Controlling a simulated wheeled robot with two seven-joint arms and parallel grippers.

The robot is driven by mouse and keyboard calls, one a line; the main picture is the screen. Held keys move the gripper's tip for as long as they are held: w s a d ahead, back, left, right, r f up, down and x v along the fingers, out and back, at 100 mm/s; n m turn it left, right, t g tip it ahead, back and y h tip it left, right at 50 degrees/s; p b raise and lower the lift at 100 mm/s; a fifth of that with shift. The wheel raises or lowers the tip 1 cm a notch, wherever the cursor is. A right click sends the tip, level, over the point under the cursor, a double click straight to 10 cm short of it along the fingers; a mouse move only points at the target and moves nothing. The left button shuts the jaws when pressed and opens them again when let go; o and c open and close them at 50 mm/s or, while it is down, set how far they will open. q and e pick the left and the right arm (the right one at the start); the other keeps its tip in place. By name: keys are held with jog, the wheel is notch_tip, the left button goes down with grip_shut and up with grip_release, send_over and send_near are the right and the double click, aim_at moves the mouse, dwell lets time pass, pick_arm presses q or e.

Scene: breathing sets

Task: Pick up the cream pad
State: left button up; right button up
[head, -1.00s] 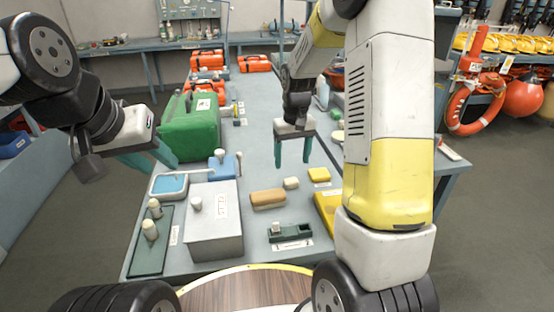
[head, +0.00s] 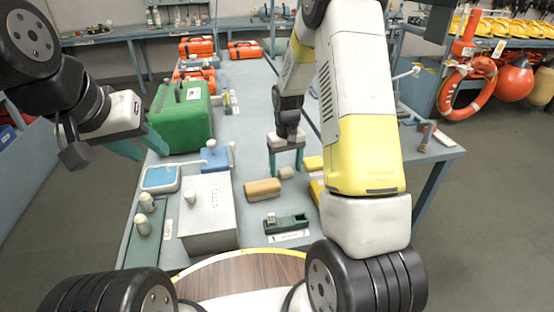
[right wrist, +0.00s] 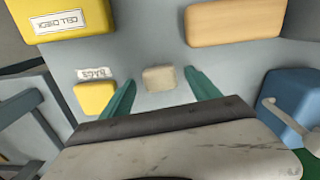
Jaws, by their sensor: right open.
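The cream pad (head: 286,172) is a small pale block on the grey-blue table, right of a tan block (head: 262,189). In the right wrist view the cream pad (right wrist: 158,78) lies between the two teal fingertips, with gaps on both sides. My right gripper (head: 286,170) is open and points down over the pad; it also shows in the right wrist view (right wrist: 160,77). Its height above the table is hard to judge. My left gripper (head: 143,146) is open and empty near the green case, far from the pad.
A small yellow block (right wrist: 95,97) lies beside the pad, near a printed label (right wrist: 91,74). A larger yellow box (right wrist: 60,15), a white box (head: 207,213), a dark green holder (head: 287,223) and a green case (head: 182,118) stand around.

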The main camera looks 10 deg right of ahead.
aim_at(286, 169)
jog(key=c, duration=1.4)
jog(key=shift+r, duration=0.15)
notch_tip(286, 169, up, 10)
jog(key=shift+f, duration=0.1)
